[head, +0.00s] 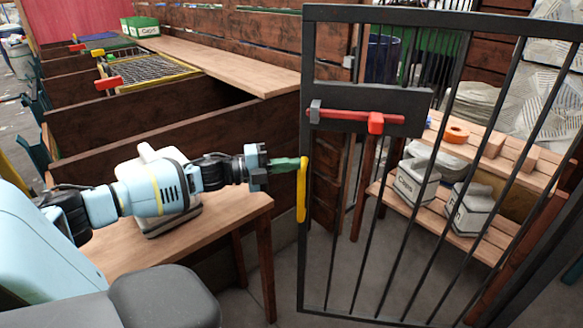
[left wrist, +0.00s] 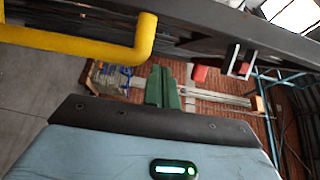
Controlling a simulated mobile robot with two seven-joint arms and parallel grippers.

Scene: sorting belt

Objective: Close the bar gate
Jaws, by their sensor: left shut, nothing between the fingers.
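The bar gate (head: 308,225) is a dark metal frame with upright bars, filling the right of the head view. A yellow handle (head: 302,192) stands on its left edge, and a red latch bar (head: 352,118) lies across its upper plate. My left gripper (head: 290,164) is shut and empty, its green fingers level beside the upper part of the handle; I cannot tell if they touch. In the left wrist view the handle (left wrist: 70,44) is at upper left of the shut fingers (left wrist: 162,85), and the gate's frame (left wrist: 215,22) runs above. My right gripper is not seen.
A wooden table (head: 225,215) stands under my left arm. Wooden bins (head: 150,110) lie at the back left. Behind the bars, shelves (head: 455,215) hold lidded tubs (head: 412,187) and an orange ring (head: 456,134). Grey floor shows below the gate.

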